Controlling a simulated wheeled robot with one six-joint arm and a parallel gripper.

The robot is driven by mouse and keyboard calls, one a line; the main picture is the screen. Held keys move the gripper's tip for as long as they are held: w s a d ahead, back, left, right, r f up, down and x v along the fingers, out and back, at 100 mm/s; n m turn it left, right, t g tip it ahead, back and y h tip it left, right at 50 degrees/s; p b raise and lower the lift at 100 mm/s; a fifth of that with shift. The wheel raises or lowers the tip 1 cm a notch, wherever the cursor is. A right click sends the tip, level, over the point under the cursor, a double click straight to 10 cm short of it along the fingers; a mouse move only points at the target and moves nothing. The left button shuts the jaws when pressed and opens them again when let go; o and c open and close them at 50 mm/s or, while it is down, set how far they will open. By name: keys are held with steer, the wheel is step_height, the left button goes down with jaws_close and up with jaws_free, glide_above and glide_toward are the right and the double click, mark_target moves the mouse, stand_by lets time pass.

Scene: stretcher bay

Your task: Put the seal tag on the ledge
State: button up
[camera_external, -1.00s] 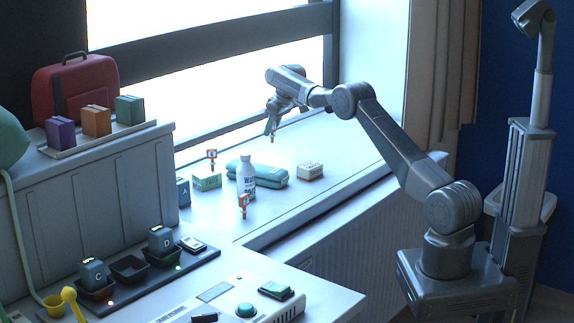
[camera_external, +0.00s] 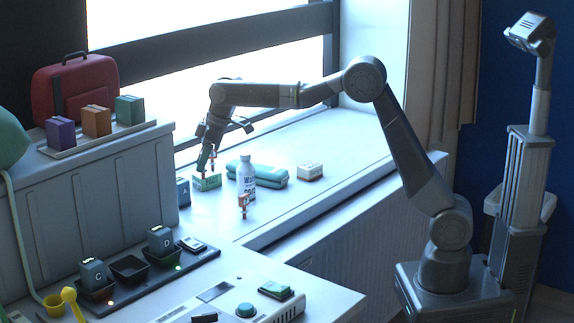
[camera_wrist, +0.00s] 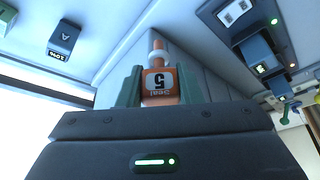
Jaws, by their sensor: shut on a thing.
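My gripper (camera_external: 204,170) hangs low over the left part of the pale window ledge (camera_external: 335,145), fingers pointing down, beside a green-and-white box. In the wrist view my gripper (camera_wrist: 160,88) is shut on an orange seal tag (camera_wrist: 160,84) with a white label reading "Seal 5", held between its green fingers. The held tag is hard to make out in the external view. A similar orange tag (camera_external: 212,156) shows just behind the fingers. Another orange tag (camera_external: 243,202) stands upright near the ledge's front edge.
A white bottle (camera_external: 247,177), a teal case (camera_external: 270,175), a small pale box (camera_external: 310,171) and a green box (camera_external: 209,182) crowd the ledge. A blue block marked A (camera_external: 183,192) stands at its left end. The ledge's right part is clear.

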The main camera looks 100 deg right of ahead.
steer(key=s+a+n+y+b, duration=0.15)
steer(key=s+a, duration=0.25)
steer(key=a, duration=0.6)
steer(key=s+a+n, duration=0.2)
steer(key=s+a, duration=0.1)
steer(key=a, duration=0.7)
steer(key=s+a+n+y+b, duration=0.15)
steer(key=s+a, duration=0.25)
steer(key=a, duration=0.6)
steer(key=s+a+f+n+g+b, duration=0.15)
steer(key=s+a+f+n, duration=0.25)
steer(key=s+a, duration=0.9)
steer(key=shift+s+d+f+b, duration=0.15)
steer(key=shift+s+d+f, duration=0.2)
steer(key=shift+f, duration=1.35)
steer(key=shift+s+d+f+b, duration=0.2)
steer(key=shift+s+f, duration=0.2)
steer(key=shift+f, duration=1.35)
steer(key=shift+s+d+f+b, duration=0.15)
steer(key=shift+s+d+f, duration=0.2)
steer(key=shift+f, duration=1.35)
steer(key=shift+f, duration=0.1)
